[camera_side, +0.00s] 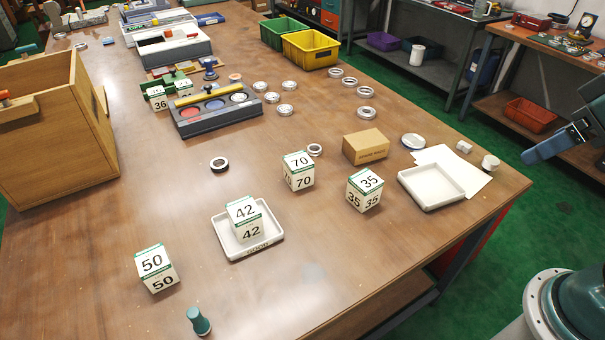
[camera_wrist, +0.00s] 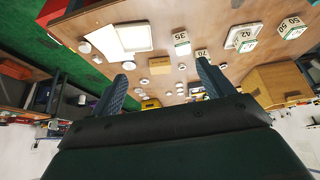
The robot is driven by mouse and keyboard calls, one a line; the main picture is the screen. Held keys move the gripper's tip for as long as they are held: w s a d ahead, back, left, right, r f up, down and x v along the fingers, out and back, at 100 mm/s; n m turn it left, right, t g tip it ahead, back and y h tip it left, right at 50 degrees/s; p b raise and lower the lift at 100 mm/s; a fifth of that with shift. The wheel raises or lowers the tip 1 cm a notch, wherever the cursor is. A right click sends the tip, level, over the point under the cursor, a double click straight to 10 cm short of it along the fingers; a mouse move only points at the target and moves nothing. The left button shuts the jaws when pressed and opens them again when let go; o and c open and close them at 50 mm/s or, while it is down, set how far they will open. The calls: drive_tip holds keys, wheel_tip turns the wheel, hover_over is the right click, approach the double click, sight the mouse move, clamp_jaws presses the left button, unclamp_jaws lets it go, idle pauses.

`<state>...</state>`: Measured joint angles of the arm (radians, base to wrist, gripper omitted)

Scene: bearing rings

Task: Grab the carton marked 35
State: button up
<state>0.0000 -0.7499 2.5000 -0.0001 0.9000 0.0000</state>
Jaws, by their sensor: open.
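The carton marked 35 (camera_side: 364,190) is a white box with a green band, standing on the wooden table (camera_side: 330,250) between the carton marked 70 (camera_side: 298,171) and an empty white tray (camera_side: 432,186). It also shows in the wrist view (camera_wrist: 181,43). Cartons marked 50 (camera_side: 157,269) and 42 (camera_side: 246,219) stand further left, the 42 on a white tray (camera_side: 270,240). My gripper (camera_wrist: 160,88) is open and empty, its two blue fingers wide apart. In the side view only part of it shows at the right edge, off the table and well away from the carton.
A brown cardboard box (camera_side: 366,148) stands just behind the carton marked 35. Metal rings (camera_side: 365,113) lie further back. The table in front of the cartons is mostly clear.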

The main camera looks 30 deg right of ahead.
drive_tip(key=m+g, duration=0.6)
drive_tip(key=m, duration=1.1)
hover_over(366, 180)
wheel_tip(366, 180, down, 16)
drive_tip(key=shift+f, duration=4.25)
